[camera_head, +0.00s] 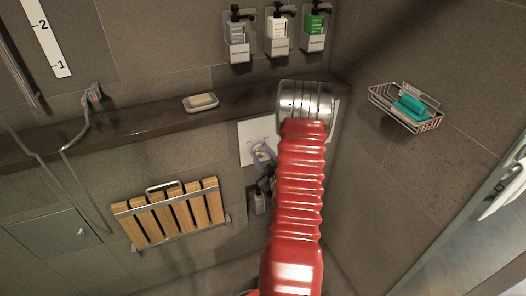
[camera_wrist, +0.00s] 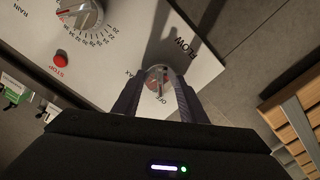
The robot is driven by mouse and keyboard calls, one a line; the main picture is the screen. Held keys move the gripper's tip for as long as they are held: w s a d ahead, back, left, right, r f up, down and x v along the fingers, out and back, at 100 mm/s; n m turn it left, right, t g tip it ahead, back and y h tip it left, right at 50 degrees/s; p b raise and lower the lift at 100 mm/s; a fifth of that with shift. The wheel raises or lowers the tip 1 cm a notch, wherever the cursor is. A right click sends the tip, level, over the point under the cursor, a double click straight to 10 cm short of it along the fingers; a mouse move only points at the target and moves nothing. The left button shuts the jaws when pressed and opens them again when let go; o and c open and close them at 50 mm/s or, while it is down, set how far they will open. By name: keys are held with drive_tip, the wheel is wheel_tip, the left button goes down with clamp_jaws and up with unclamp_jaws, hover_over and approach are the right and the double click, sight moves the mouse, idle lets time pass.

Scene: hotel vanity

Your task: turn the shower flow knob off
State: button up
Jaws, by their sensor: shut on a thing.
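The shower flow knob (camera_wrist: 158,76) is a small round metal knob with some red on its face, set in a white panel (camera_wrist: 200,68) marked FLOW. My gripper (camera_wrist: 160,82) is shut on it, one dark finger on each side. The fingers partly cover the MAX and OFF markings, and I cannot tell exactly where the knob's pointer stands. In the head view the white panel (camera_head: 247,130) is on the wall below the dark ledge, with my gripper (camera_head: 262,152) against it. My arm hides the panel's right part there.
A larger temperature dial (camera_wrist: 80,14) and a red STOP button (camera_wrist: 61,59) are on the same panel. A wooden slatted seat (camera_head: 168,212) is on the wall at left. A soap dish (camera_head: 200,103) sits on the ledge. A wire basket (camera_head: 405,106) is at right.

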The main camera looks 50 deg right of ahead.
drive_tip(key=shift+s+d+f, duration=0.1)
drive_tip(key=shift+s+f, duration=0.05)
drive_tip(key=shift+s, duration=0.05)
drive_tip(key=o, duration=1.1)
drive_tip(key=shift+w, duration=0.1)
drive_tip(key=shift+c, duration=0.2)
drive_tip(key=v, duration=1.4)
